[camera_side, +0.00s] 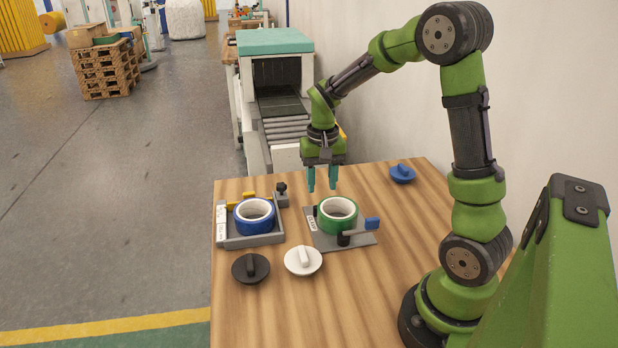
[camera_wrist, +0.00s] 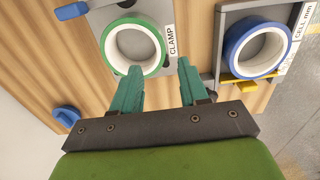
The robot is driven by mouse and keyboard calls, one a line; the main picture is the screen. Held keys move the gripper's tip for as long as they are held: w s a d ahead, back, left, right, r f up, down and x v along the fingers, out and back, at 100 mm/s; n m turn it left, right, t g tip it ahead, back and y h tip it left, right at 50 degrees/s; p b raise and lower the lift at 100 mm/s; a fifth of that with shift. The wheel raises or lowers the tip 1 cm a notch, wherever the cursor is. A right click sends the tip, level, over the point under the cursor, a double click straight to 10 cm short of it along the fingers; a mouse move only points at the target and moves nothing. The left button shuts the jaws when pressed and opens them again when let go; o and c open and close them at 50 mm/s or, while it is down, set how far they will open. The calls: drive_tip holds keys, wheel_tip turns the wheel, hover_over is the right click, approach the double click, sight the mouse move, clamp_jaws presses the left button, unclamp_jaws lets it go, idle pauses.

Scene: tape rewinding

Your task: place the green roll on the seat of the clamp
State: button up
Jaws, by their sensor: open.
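The green roll (camera_side: 338,215) sits on the grey plate of the clamp (camera_side: 362,241), near the plate's far side. In the wrist view the green roll (camera_wrist: 136,47) lies just beyond my left fingertip, beside the CLAMP label (camera_wrist: 172,40). The clamp's blue-tipped lever (camera_side: 372,224) is at the right front of the plate. My gripper (camera_side: 322,180) is open and empty, above the table behind the roll; its teal fingers also show in the wrist view (camera_wrist: 160,72). The roll hides the seat beneath it, so I cannot tell exactly how it rests there.
A blue roll (camera_side: 254,216) sits in a grey tray (camera_side: 252,241) with yellow parts at the left. A black knobbed disc (camera_side: 250,268), a white one (camera_side: 303,261) and a blue one (camera_side: 402,174) lie on the table (camera_side: 330,310). The front of the table is clear.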

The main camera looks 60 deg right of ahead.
drive_tip(key=s+a+r+n+t+y, duration=0.1)
drive_tip(key=s+a+r+n+t, duration=0.1)
drive_tip(key=s+a+r, duration=0.3)
drive_tip(key=s+a+r+n+t+y, duration=0.1)
drive_tip(key=s+a+r+n+t, duration=0.2)
drive_tip(key=s+a+r+t, duration=0.2)
drive_tip(key=s+a+r, duration=0.1)
drive_tip(key=a+r, duration=0.2)
drive_tip(key=a, duration=0.3)
drive_tip(key=shift+s+a, duration=0.2)
